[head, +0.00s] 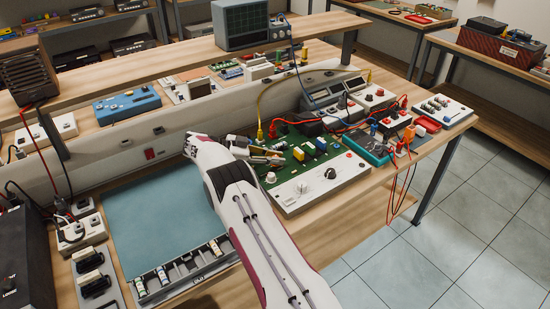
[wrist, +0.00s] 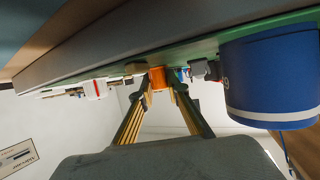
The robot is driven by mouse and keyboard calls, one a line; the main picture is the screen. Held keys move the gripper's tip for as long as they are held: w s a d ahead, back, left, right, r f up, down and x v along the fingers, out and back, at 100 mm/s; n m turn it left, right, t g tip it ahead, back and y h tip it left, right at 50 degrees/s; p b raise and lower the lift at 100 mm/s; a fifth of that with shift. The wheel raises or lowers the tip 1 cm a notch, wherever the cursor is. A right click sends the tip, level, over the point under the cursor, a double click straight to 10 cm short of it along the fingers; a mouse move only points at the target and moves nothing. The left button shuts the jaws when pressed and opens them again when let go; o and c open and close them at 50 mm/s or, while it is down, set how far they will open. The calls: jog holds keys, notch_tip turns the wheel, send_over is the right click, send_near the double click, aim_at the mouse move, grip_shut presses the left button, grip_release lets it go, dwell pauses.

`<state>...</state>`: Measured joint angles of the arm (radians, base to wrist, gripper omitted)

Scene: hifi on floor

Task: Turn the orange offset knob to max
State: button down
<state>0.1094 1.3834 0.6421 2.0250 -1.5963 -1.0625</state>
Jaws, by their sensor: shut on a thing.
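The orange knob (wrist: 157,78) shows in the wrist view at the top centre, standing out from the green circuit board (wrist: 190,52). My gripper (wrist: 158,92) has one finger on each side of the knob and is shut on it. How far the knob is turned cannot be read, as no pointer or scale shows. In the head view my gripper (head: 268,157) reaches over the left part of the green board (head: 300,160), and the orange knob cannot be made out there.
In the wrist view a large blue cylinder (wrist: 268,78) with a white band stands right of my fingers. A white part (wrist: 96,90) is on the left. In the head view a white panel (head: 310,187) with a black knob lies in front of the board. A blue-green mat (head: 155,220) is left.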

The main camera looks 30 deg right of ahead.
jog(key=shift+w+r, duration=0.15)
jog(key=c, duration=2.2)
grip_release()
jog(key=shift+a, duration=0.15)
jog(key=shift+v, duration=3.55)
jog(key=shift+a, duration=0.1)
